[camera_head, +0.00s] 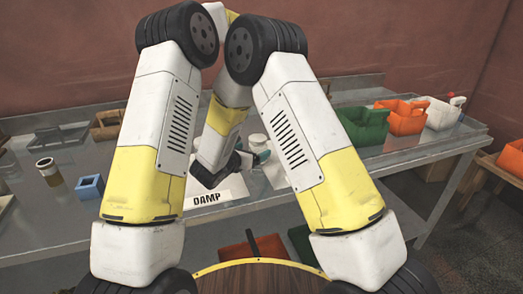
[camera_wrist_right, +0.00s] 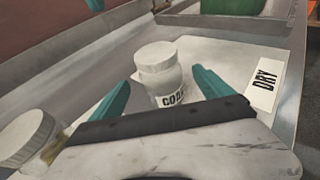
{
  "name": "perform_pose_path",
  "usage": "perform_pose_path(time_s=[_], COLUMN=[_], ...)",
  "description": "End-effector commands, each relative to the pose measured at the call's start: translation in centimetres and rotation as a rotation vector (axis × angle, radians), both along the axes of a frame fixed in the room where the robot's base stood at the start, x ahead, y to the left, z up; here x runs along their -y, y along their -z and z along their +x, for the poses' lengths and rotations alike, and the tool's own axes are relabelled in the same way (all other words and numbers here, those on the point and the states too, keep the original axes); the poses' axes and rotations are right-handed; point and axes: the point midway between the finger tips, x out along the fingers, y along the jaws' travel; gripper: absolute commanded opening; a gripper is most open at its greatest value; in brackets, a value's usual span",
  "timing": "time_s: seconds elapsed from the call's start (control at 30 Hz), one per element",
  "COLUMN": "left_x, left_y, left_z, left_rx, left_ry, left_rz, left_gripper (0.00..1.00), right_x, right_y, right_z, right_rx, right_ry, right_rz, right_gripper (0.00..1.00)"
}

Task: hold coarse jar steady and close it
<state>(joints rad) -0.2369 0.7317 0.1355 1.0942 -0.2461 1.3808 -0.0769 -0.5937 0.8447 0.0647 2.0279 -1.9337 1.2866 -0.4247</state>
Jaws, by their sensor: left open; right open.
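In the right wrist view a white jar (camera_wrist_right: 163,76), its label partly hidden but starting "COA", stands upright with a white lid (camera_wrist_right: 156,56) on top. I cannot tell if the lid is tight. My right gripper (camera_wrist_right: 163,90) is open, with its teal fingers on either side of the jar in this view; contact is not visible. I cannot make out my left gripper there; my arms cover that area.
Another lidded jar (camera_wrist_right: 30,135) is close at the lower left of the wrist view. A DRY card (camera_wrist_right: 263,85) lies to the right, and a DAMP card (camera_head: 207,198) at the front.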

Motion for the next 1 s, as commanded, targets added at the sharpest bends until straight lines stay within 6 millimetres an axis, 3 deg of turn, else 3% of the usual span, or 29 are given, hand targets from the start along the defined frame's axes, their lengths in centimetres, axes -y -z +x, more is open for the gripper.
perform_pose_path(time_s=[0.33,0.73,1.0], left_x=[0.0,0.0,0.0], left_y=[0.0,0.0,0.0], left_z=[0.0,0.0,0.0], left_rx=[0.000,0.000,0.000], left_ry=[0.000,0.000,0.000], left_rz=[0.000,0.000,0.000], left_gripper=[0.75,0.75,0.75], right_x=[0.3,2.8,3.5], right_y=[0.1,1.8,2.2], right_z=[0.5,5.2,6.7], right_rx=[0.001,0.001,0.001], right_ry=[0.003,0.005,0.003], right_rz=[0.001,0.001,0.002], right_gripper=[0.90,0.90,0.90])
